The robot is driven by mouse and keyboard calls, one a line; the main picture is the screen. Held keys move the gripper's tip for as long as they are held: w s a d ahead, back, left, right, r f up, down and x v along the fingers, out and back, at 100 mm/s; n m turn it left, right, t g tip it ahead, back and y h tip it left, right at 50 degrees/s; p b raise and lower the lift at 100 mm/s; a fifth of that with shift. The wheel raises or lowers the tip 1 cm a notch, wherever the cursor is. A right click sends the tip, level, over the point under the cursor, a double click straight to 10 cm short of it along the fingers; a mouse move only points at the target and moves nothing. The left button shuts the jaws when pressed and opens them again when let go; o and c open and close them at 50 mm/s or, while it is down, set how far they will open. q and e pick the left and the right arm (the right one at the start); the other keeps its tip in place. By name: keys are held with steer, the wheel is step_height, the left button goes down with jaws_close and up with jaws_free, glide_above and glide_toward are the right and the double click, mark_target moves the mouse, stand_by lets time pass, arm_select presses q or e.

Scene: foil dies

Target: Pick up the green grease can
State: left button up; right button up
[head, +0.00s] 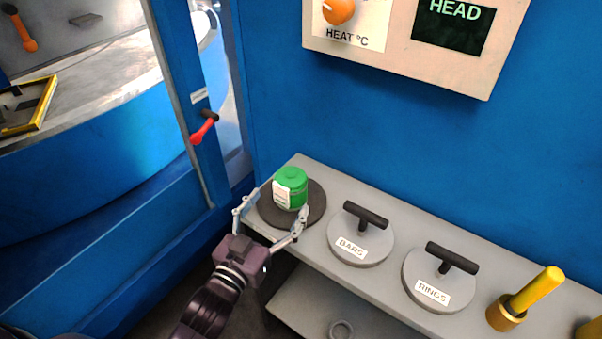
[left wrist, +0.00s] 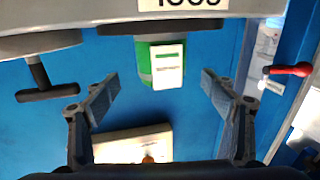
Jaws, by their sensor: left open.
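The green grease can (head: 291,184) with a white label stands upright on a dark round pad (head: 314,208) at the left end of the grey shelf. My left gripper (head: 276,207) is open just in front of the can, with one finger to either side of its near face. In the left wrist view, which is upside down, the can (left wrist: 162,64) shows between the two open fingers (left wrist: 157,85), beyond their tips. No finger clearly touches it. My right gripper is out of view.
To the right on the grey shelf (head: 385,195) are the BARS die (head: 360,248), the RINGS die (head: 432,289) and a yellow-handled tool (head: 530,297). A heat control panel (head: 400,45) hangs above. A red-handled lever (head: 204,128) is on the blue frame at left.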

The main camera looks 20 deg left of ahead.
mark_target(284, 192)
arm_select(q)
steer(key=shift+w+r, duration=0.1)
steer(key=shift+w, duration=0.25)
steer(key=shift+w+d+r, duration=0.1)
steer(key=shift+w, duration=0.15)
steer(key=w+p, duration=0.1)
steer(key=w, duration=0.1)
steer(key=shift+w+d+r+p, duration=0.1)
steer(key=shift+w+p, duration=0.2)
steer(key=shift+w, duration=0.1)
steer(key=w, duration=0.3)
steer(key=shift+w+d+f+p, duration=0.2)
steer(key=shift+f+p, duration=0.05)
steer(key=shift+p, duration=0.1)
steer(key=c, duration=1.6)
steer(key=shift+r, duration=0.1)
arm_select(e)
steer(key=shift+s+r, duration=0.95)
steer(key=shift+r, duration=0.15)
